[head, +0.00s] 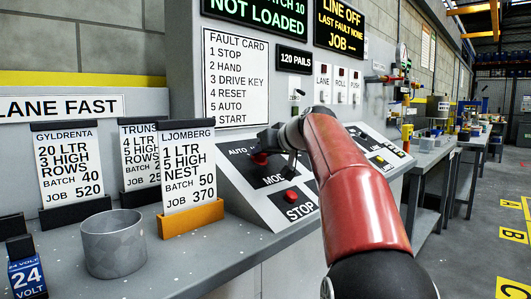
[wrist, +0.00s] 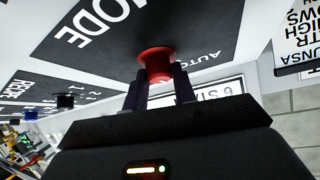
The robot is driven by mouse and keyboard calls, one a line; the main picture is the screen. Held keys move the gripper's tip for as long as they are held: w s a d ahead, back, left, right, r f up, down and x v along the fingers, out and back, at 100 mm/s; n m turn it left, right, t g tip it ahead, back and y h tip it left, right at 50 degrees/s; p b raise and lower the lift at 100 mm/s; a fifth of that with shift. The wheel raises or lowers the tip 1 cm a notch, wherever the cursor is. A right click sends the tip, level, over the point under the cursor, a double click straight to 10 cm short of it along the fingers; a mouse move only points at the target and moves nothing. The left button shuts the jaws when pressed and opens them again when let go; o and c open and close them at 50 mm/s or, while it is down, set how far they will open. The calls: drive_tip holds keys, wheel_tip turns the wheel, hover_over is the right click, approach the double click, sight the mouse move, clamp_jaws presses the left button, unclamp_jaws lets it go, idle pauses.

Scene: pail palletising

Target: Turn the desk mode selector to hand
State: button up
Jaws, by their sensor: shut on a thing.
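The mode selector is a red knob (head: 260,158) on the black MODE plate (head: 238,163) of the sloped desk panel. AUTO is printed at the plate's upper left; my arm covers the right part, so no HAND mark shows. My gripper (head: 272,150) is at the knob from above. In the wrist view, the two dark fingers of my gripper (wrist: 158,84) are shut on the red knob (wrist: 156,58), one on each side. I cannot tell which way the knob points.
A red STOP button (head: 291,196) sits just below on the desk panel (head: 262,208). Left stand job cards, including the LJOMBERG card (head: 188,165) in an orange holder, and a grey cup (head: 113,244). LANE, ROLL and PUSH switches (head: 340,84) are on the wall behind.

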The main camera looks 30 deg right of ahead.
drive_tip(key=m+h, duration=0.1)
drive_tip(key=m, duration=0.1)
drive_tip(key=m+h+p, duration=0.1)
drive_tip(key=m, duration=0.1)
drive_tip(key=shift+a+r+h, duration=0.15)
drive_tip(key=shift+a+h, duration=0.1)
drive_tip(key=shift+h, duration=0.05)
drive_tip(key=shift+w+m+g+h, duration=0.1)
drive_tip(key=shift+m+g+h, duration=0.5)
drive_tip(key=shift+m, duration=0.75)
drive_tip(key=shift+m+g+h, duration=0.4)
drive_tip(key=shift+m+h, duration=0.4)
drive_tip(key=shift+m, duration=0.55)
drive_tip(key=o, duration=1)
drive_tip(key=v, duration=0.7)
drive_tip(key=shift+s+r, duration=0.2)
drive_tip(key=shift+s, duration=0.1)
drive_tip(key=shift+a, duration=0.15)
